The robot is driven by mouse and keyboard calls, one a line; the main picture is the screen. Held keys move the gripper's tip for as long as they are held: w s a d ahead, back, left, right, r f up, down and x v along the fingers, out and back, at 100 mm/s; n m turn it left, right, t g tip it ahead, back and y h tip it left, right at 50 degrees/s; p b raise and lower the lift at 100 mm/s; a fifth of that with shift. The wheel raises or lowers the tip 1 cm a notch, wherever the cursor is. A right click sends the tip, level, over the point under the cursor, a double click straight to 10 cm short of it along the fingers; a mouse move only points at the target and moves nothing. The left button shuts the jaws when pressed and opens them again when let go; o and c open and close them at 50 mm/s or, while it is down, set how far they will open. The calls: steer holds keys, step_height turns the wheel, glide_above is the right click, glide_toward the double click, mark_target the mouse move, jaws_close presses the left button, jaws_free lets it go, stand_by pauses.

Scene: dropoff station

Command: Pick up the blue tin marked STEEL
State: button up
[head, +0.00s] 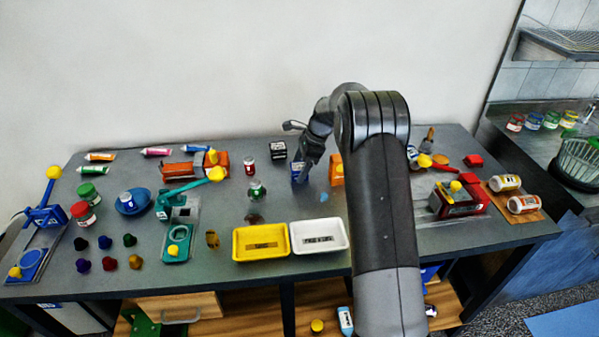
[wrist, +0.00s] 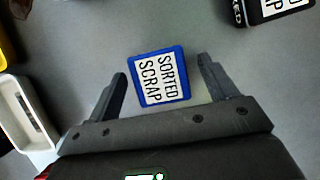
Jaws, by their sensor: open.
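My gripper (wrist: 162,72) is open, its two fingers apart on either side of a blue square-topped box (wrist: 160,77) lettered SORTED SCRAP. The box lies between and just beyond the fingertips; I cannot tell whether they touch it. In the head view this blue box (head: 298,173) stands on the table beneath my wrist, partly hidden. No lettering STEEL is readable in either view. A small blue tin (head: 126,198) with a pale label stands on a blue dish at the left of the table; its marking is too small to read.
A black lettered box (head: 278,150) stands close behind the blue box, and an orange box (head: 336,169) is to its right. A yellow tray (head: 236,246) and a white tray (head: 343,238) lie in front. Bare table lies around the blue box.

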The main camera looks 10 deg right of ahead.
steer(key=shift+a+f, duration=0.15)
steer(key=shift+f, duration=0.3)
steer(key=shift+c, duration=0.6)
steer(key=c, duration=1.1)
